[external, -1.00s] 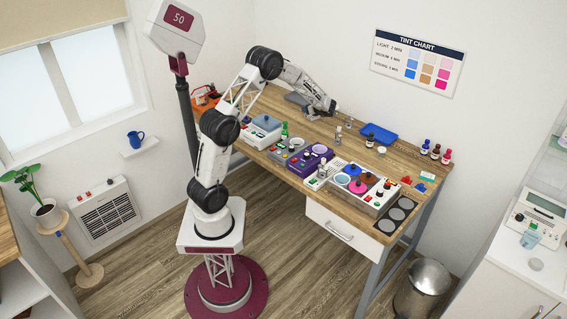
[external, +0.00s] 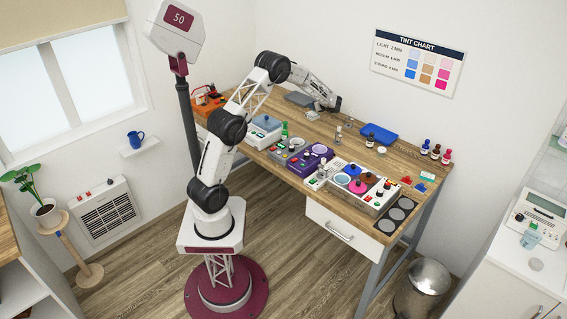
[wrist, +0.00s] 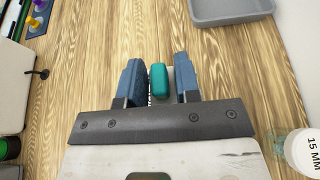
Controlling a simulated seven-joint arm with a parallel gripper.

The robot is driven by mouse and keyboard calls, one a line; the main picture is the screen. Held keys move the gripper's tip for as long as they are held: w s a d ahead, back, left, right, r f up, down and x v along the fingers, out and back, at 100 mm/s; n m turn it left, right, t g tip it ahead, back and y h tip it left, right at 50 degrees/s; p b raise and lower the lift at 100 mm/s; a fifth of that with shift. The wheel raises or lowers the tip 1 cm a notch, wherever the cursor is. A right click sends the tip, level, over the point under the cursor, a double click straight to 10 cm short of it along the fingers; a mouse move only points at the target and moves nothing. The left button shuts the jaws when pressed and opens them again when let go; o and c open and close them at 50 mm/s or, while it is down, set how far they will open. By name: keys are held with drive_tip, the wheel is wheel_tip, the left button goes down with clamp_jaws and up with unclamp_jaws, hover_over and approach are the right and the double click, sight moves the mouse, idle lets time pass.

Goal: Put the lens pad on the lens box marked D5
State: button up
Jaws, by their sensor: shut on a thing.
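My gripper (wrist: 157,66) is shut on a small teal block with rounded edges (wrist: 159,82), which I take to be the lens pad. The block shows between the two blue-grey fingers in the wrist view, with the wood desktop behind it. In the external view my gripper (external: 331,103) is over the back of the desk, and the pad cannot be made out there. No mark D5 can be read in either view, so I cannot tell which thing is that lens box.
A grey tray (wrist: 230,10) lies ahead in the wrist view. A clear container marked 15 MM (wrist: 306,152) stands at the right. Several devices, including a purple one (external: 310,160), line the desk's front. A blue tray (external: 378,135) and small bottles (external: 436,152) stand farther right.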

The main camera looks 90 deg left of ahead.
drive_tip(key=shift+f, duration=1.75)
drive_tip(key=shift+f, duration=0.1)
drive_tip(key=o, duration=0.9)
drive_tip(key=v, duration=1.2)
